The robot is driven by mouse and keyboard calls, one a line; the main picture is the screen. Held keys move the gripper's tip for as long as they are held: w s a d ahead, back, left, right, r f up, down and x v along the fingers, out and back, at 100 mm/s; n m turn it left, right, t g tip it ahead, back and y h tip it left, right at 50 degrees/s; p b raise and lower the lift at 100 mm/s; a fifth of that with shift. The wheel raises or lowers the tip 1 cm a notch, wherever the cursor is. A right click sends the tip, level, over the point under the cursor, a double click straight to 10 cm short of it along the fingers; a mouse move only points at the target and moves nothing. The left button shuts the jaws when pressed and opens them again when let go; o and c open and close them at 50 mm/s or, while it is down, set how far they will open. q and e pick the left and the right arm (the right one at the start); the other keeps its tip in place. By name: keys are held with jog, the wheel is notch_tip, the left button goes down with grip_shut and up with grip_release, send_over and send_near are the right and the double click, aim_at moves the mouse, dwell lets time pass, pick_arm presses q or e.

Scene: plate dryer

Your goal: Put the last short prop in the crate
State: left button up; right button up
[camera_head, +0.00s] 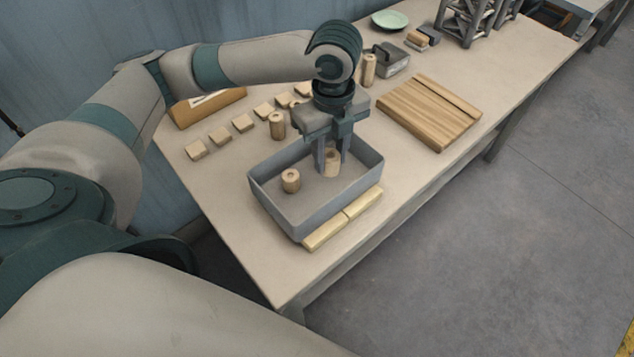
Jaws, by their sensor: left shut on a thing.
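The grey crate (275,212) stands near the front edge of the table. My left gripper (333,160) points down into its right part and is shut on a short wooden prop (332,169). I cannot tell whether this prop touches the crate floor. Another short prop (290,181) stands upright in the crate's left part. Two taller-looking wooden props stand outside, one behind the crate (277,127) and one farther back (369,72). My right gripper is out of view.
Small wooden blocks (242,123) lie in a row behind the crate. Pale wooden bars (325,233) lie along its front. A slatted wooden board (428,112) lies to the right, with a small grey tray (391,60), a green plate (389,20) and a dark rack (470,22) farther back.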

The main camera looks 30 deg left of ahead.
pick_arm(q)
jog(key=m, duration=0.4)
jog(key=shift+w+a+f+m, duration=0.1)
jog(key=shift+a+m, duration=0.1)
jog(key=shift+m, duration=0.2)
jog(key=shift+a+f+m, duration=0.1)
jog(key=shift+m, duration=0.9)
jog(key=shift+f, duration=0.1)
jog(key=shift+f+p, duration=0.25)
jog(key=shift+p, duration=0.1)
jog(key=shift+f+p, duration=0.55)
jog(key=shift+f, duration=2.25)
